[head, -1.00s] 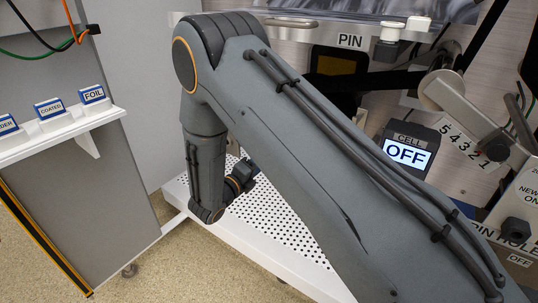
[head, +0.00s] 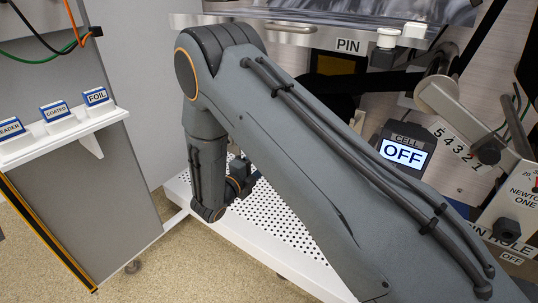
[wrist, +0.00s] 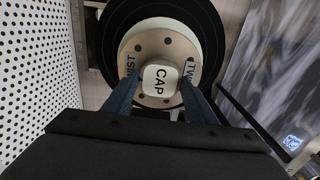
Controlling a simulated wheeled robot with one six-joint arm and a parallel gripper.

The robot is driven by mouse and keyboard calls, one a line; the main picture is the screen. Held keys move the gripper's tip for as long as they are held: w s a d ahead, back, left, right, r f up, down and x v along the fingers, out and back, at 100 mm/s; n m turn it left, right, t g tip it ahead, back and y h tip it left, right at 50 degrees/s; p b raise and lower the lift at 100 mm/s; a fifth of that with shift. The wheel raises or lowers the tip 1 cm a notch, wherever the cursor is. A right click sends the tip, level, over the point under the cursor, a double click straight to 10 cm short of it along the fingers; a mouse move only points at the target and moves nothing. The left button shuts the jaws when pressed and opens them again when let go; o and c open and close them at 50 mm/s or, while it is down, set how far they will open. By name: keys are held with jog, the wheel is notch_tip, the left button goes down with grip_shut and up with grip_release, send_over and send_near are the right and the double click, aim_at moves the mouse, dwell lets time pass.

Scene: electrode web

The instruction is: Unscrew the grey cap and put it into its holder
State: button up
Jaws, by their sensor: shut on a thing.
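The cap (wrist: 157,78) shows in the wrist view as a pale rounded square knob marked "CAP". It sits in front of a beige round disc (wrist: 148,48) with holes and "TWIST" lettering on both sides. My gripper (wrist: 158,88) has its two blue fingers on either side of the cap, shut on it. In the head view my gripper is mostly hidden behind my arm. I cannot tell whether the cap is still joined to the disc. I cannot make out a cap holder in either view.
A black ring (wrist: 114,35) surrounds the disc. A white perforated shelf (head: 275,215) lies below my arm. A white ledge (head: 80,130) with labelled blocks stands at left. The "CELL OFF" display (head: 403,154) and a numbered lever panel (head: 455,145) are at right.

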jog(key=shift+s+a, duration=0.45)
jog(key=shift+s, duration=0.1)
dwell(0.9)
jog(key=shift+p+v, duration=0.5)
jog(key=shift+v, duration=0.5)
jog(key=p+v, duration=0.1)
jog(key=v, duration=0.4)
jog(key=w+a+f+b, duration=0.4)
jog(key=w+a+b, duration=0.4)
jog(key=w+b, duration=0.2)
jog(key=w+a+f+b, duration=0.4)
jog(key=w+a+b, duration=0.5)
jog(key=b, duration=0.5)
jog(key=shift+w+a+f, duration=0.25)
jog(key=shift+w+f, duration=0.05)
jog(key=shift+w, duration=0.9)
jog(key=shift+w, duration=0.1)
jog(key=shift+b+x, duration=0.4)
jog(key=shift+x, duration=2.45)
